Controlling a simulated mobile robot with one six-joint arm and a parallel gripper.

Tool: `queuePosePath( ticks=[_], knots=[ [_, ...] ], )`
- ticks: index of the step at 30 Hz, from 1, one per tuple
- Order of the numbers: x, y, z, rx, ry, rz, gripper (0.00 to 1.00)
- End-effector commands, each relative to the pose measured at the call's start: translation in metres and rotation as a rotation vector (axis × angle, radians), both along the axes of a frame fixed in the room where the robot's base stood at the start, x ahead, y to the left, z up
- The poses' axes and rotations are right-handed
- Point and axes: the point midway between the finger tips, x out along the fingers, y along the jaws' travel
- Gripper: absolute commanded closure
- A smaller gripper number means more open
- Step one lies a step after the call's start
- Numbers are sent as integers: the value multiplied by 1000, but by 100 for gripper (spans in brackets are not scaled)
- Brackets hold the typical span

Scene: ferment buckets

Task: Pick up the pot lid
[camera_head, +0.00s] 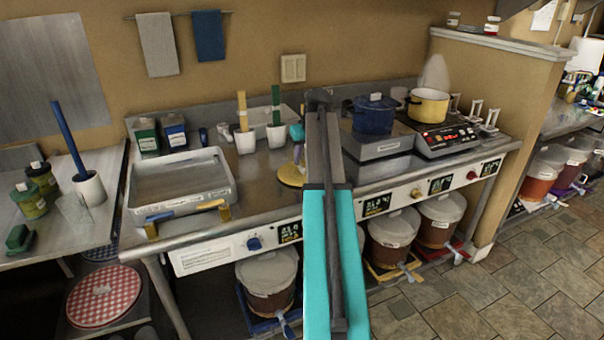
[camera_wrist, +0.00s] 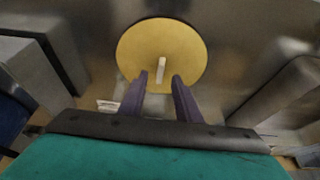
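The pot lid is a round yellow disc with a pale upright handle. In the wrist view the lid (camera_wrist: 145,38) lies flat on the steel counter. In the head view the lid (camera_head: 291,177) is partly hidden behind my arm. My gripper (camera_wrist: 160,77) is open, its two dark purple fingers pointing at the lid. The handle shows between the fingertips, with a visible gap on both sides. Whether the fingers reach down to its height I cannot tell. An open yellow pot (camera_head: 428,107) stands on the cooker at the right.
A grey tray (camera_head: 180,190) stands left of the lid. A blue pot (camera_head: 374,117) sits on a grey block (camera_head: 378,145) to the right. White cups (camera_head: 245,142) holding upright utensils stand behind the lid. Lidded buckets (camera_head: 268,275) are below the counter.

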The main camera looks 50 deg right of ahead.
Motion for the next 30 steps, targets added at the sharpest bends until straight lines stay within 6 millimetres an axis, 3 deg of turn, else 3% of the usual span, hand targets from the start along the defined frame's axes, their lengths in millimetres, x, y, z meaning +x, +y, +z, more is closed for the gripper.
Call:
queuePosePath(
  ticks=[11, 29, 30],
  knots=[
    [14, -5, -32, 0, 0, -1, 70],
    [13, -7, -34, 0, 0, -2, 70],
    [13, -7, -34, 0, 0, -2, 76]
  ],
)
